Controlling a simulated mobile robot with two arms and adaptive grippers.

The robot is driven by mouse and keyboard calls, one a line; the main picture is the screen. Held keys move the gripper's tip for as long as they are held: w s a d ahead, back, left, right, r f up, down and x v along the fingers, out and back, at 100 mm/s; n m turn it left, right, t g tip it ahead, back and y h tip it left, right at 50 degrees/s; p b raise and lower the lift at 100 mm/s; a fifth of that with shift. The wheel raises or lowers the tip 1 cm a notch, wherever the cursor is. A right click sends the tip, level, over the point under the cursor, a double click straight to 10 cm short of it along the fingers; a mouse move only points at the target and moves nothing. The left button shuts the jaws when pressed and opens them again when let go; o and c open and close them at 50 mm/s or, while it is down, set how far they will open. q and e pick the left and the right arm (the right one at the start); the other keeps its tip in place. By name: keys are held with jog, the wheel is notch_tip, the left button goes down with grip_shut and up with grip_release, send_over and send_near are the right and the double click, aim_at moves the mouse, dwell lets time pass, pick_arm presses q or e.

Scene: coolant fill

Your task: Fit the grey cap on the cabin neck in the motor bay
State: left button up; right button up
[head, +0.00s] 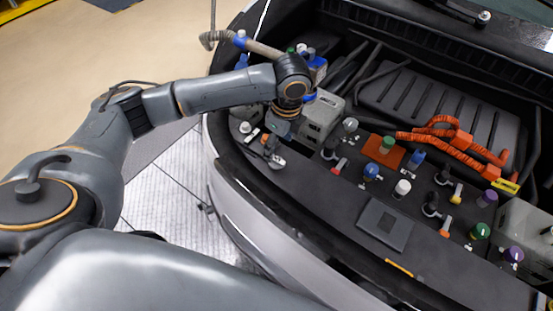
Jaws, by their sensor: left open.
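My left arm reaches in from the left over the front edge of the motor bay. My left gripper (273,150) points down at the bay's near left corner; it is open, and its fingers are small in the picture. I cannot tell whether anything lies between them. A grey cap (350,124) shows right of the gripper, behind the front row of caps, apart from the fingers. Which neck is the cabin neck I cannot tell; open black necks (430,205) stand among the coloured caps. My right gripper is not in view.
Several coloured caps stand on the black deck, among them a blue cap (371,171), a white cap (403,187) and a green cap (387,144). Orange cables (440,135) cross behind them. A flat dark pad (384,224) lies near the front edge. A grey box (320,117) is beside my wrist.

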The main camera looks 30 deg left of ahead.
aim_at(277, 158)
pick_arm(q)
jog(key=shift+a+f, duration=0.1)
jog(key=shift+f, duration=0.55)
jog(key=shift+w+f, duration=0.15)
jog(key=shift+f, duration=0.15)
jog(key=f, duration=0.1)
jog(key=f+p, duration=0.1)
jog(key=shift+s+a+f, duration=0.1)
jog(key=shift+s+f, duration=0.15)
jog(key=shift+f, duration=0.05)
notch_tip(277, 158, down, 2)
jog(key=shift+a+f+p, duration=0.1)
jog(key=shift+a+p, duration=0.05)
jog(key=shift+p, duration=0.15)
jog(key=shift+f, duration=0.2)
jog(key=c, duration=1.1)
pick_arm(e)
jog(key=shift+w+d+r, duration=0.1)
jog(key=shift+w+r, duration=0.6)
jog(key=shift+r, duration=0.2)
